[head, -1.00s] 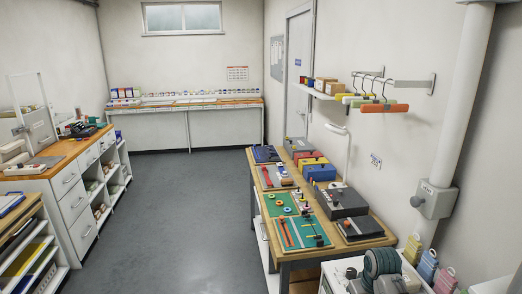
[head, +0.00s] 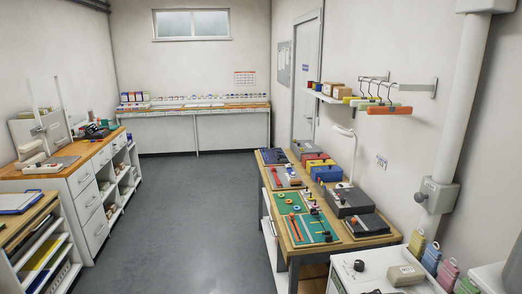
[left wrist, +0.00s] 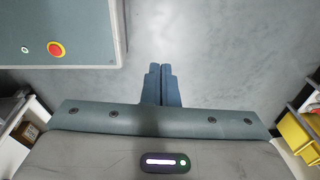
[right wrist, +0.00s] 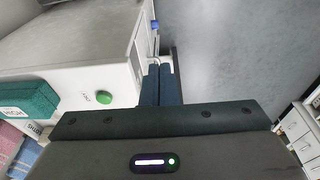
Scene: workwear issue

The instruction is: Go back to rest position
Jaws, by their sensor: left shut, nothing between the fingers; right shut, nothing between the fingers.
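My left gripper (left wrist: 161,85) shows in the left wrist view with its two blue-grey fingers together and nothing between them. Grey floor lies beneath and beyond it. My right gripper (right wrist: 160,85) shows in the right wrist view, also with its fingers together and empty. It is over the edge of a white unit (right wrist: 85,90), with grey floor to the right; whether it touches the unit cannot be told. Neither gripper shows in the head view.
A wooden workbench (head: 366,243) with boards and boxes stands right of centre. A white cabinet (head: 340,278) is at the lower right. Drawers (head: 88,200) line the left. The floor (head: 195,220) between is clear. Yellow bins (left wrist: 298,138) are right in the left wrist view.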

